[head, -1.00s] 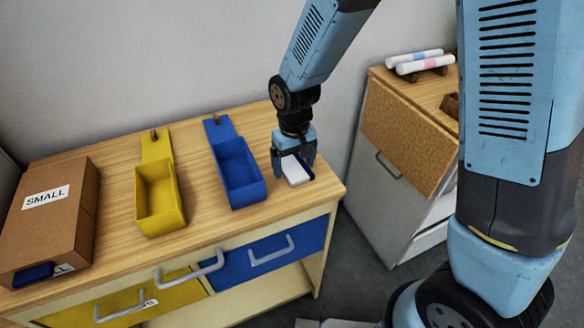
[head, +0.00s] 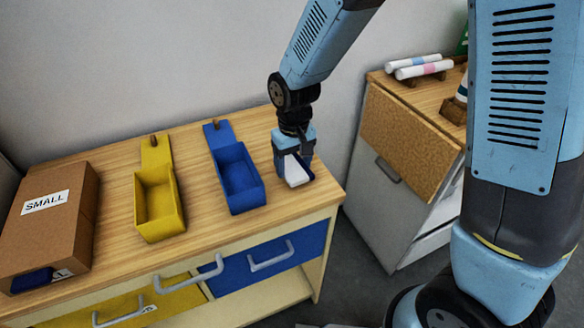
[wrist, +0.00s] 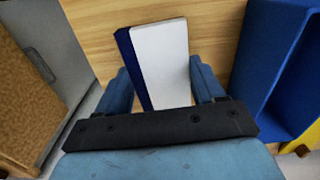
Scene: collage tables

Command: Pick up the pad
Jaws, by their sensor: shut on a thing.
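The pad (head: 296,171) is a small block with a white face and a dark blue side, near the right end of the wooden table. In the wrist view the pad (wrist: 163,62) stands between the two blue fingers. My gripper (head: 293,163) is shut on it from above. In the head view the fingers partly hide the pad. I cannot tell whether it touches the table top.
A blue open box (head: 238,180) stands just left of my gripper, and a yellow open box (head: 159,205) stands further left. A brown carton marked SMALL (head: 48,220) is at the far left. A second cabinet (head: 400,190) stands to the right, across a gap.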

